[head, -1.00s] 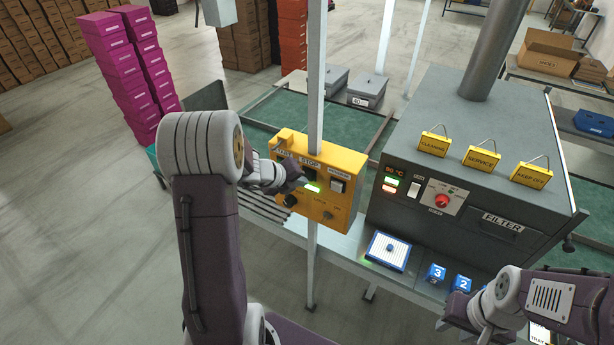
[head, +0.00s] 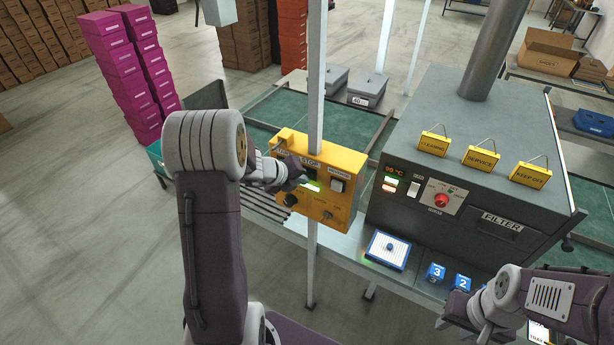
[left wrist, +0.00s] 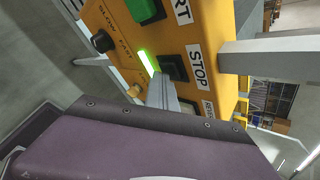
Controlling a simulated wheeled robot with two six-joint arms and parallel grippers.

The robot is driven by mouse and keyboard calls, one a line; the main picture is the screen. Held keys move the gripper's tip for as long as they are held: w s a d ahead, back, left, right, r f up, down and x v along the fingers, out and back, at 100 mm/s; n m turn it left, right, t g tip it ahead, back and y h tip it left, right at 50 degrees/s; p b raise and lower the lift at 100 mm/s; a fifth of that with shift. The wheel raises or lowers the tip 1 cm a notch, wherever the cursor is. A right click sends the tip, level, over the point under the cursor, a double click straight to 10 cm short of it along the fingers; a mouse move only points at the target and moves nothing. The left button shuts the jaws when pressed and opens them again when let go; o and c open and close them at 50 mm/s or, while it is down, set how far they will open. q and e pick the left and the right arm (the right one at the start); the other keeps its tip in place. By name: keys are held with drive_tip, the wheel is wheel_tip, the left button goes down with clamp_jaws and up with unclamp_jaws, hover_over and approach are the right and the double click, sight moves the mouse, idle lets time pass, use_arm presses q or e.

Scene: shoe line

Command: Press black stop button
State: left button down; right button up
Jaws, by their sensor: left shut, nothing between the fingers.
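The yellow control box (head: 335,207) is fixed to a white post. Its black stop button (left wrist: 176,67) sits beside the STOP label in the left wrist view, with a green button (left wrist: 146,9) next to it. My left gripper (head: 304,180) is shut and empty in front of the box; it hides part of the buttons in the head view. In the left wrist view its fingertips (left wrist: 162,86) are close to the lower edge of the stop button; I cannot tell whether they touch it. My right gripper (head: 462,322) is at the lower right, away from the box.
A green-lit strip (left wrist: 147,61) lies next to the stop button. A dark knob (head: 291,200) and another switch (head: 337,185) are also on the box. The grey filter machine (head: 480,180) stands to the right. Blue numbered blocks (head: 436,272) and a white-topped pad (head: 388,250) lie before it.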

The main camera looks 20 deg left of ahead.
use_arm(q)
drive_tip(key=shift+w, duration=0.15)
idle(0.5)
drive_tip(key=shift+s+a, duration=0.1)
drive_tip(key=shift+s, duration=0.85)
drive_tip(key=s+b, duration=0.1)
drive_tip(key=s, duration=0.4)
drive_tip(key=shift+a, duration=0.2)
drive_tip(key=shift+f, duration=0.1)
